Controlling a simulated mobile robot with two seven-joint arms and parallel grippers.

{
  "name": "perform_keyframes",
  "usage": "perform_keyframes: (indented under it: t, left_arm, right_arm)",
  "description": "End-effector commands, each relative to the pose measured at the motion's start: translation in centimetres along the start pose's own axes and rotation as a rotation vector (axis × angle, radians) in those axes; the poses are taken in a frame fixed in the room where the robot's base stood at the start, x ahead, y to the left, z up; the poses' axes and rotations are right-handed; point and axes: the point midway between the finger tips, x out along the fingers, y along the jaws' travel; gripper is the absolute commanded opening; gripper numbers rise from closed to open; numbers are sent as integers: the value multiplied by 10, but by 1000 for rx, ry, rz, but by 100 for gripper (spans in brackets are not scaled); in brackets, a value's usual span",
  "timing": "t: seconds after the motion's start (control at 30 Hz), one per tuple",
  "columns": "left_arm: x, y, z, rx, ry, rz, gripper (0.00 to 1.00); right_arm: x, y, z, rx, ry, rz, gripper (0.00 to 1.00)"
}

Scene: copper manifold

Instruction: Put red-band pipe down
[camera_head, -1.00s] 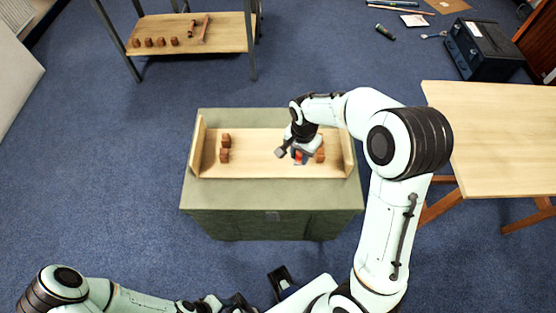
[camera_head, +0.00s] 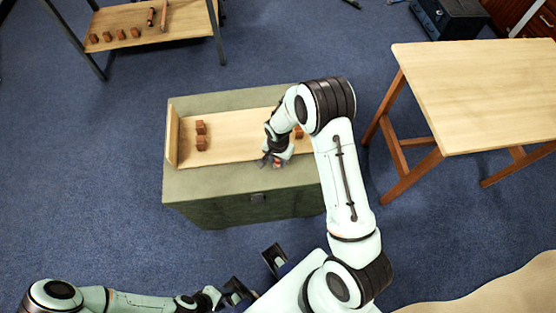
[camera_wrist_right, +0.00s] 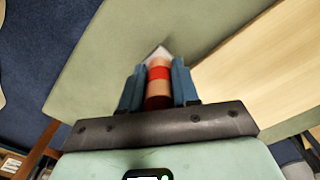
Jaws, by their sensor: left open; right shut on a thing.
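The red-band pipe (camera_wrist_right: 158,88) is a short copper piece with a red band and a pale, pointed far end. It lies between the two blue fingers of my right gripper (camera_wrist_right: 158,84) in the right wrist view. My right gripper (camera_head: 274,160) is shut on it, over the front edge of the wooden board (camera_head: 234,148) on the green chest (camera_head: 215,185). In the head view only a small red and pale bit of the pipe shows. I cannot tell whether it touches the chest top. My left gripper (camera_head: 256,275) is open and empty, in front of the chest.
Small copper blocks (camera_head: 201,136) stand on the board's left part, and another (camera_head: 298,132) is partly hidden beside my right arm. A wooden table (camera_head: 475,85) stands at right. A shelf (camera_head: 150,45) with several blocks and tools stands at back left. The chest's front strip is clear.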

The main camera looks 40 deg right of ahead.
Motion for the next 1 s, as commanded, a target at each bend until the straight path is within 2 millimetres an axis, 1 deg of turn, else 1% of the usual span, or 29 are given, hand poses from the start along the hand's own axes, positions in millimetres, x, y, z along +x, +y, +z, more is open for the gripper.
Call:
perform_keyframes:
  t: [0.03,0.1,0.37,0.5,0.53,0.57,0.6,0.87,1.0]
  left_arm:
    - [1,0,0,0,0,0,43]
    - [1,0,0,0,0,0,43]
    - [1,0,0,0,0,0,43]
    - [6,-2,0,-1,-2,-1,43]
    - [4,-2,0,-1,-2,-1,43]
    - [4,-2,0,0,-1,0,43]
    - [4,-2,0,-1,-1,0,43]
    - [4,-1,0,0,-1,0,43]
    - [-1,0,0,0,0,0,43]
  right_arm:
    - [6,0,0,1,-1,1,0]
    - [10,0,0,1,0,-1,0]
    - [10,-1,0,0,1,-2,0]
    - [15,0,0,0,1,-1,0]
    - [14,0,0,0,0,-1,40]
    - [14,0,0,0,0,-1,50]
    - [14,0,0,0,0,-1,56]
    - [13,0,0,0,0,-1,56]
    - [5,-1,0,1,2,-3,56]
